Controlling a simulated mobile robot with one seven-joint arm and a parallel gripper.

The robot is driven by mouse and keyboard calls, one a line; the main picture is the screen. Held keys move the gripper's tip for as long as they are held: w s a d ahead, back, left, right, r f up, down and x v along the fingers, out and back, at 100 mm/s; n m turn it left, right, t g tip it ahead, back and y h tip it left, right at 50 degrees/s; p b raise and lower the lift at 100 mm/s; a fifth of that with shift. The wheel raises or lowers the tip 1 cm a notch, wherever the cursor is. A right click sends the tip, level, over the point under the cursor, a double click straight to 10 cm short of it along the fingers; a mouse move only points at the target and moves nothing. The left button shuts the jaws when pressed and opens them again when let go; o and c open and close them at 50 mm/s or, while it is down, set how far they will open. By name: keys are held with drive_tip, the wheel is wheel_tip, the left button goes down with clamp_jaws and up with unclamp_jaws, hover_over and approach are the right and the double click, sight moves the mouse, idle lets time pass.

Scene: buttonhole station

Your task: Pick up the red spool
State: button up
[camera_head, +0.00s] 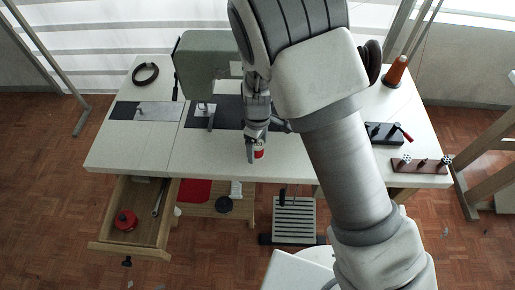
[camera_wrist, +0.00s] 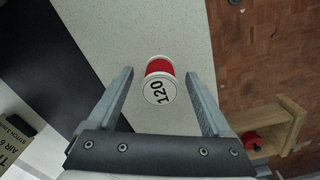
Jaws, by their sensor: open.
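The red spool (camera_head: 259,154) has white ends and is near the front edge of the white table (camera_head: 130,150). In the wrist view the red spool (camera_wrist: 159,68) shows its white end marked "120" towards the camera. My gripper (camera_head: 253,153) points down at it. In the wrist view my gripper (camera_wrist: 159,76) is open, with one finger to each side of the spool and a visible gap on both sides. The head view partly hides the spool behind a finger.
A sewing machine (camera_head: 205,62) stands behind. An open drawer (camera_head: 150,235) below holds another red round item (camera_head: 126,220). An orange cone (camera_head: 396,69), a black block with a red-handled tool (camera_head: 384,133) and a small rack (camera_head: 420,166) are at right.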

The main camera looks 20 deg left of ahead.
clamp_jaws()
idle(0.4)
drive_tip(key=shift+r, duration=0.1)
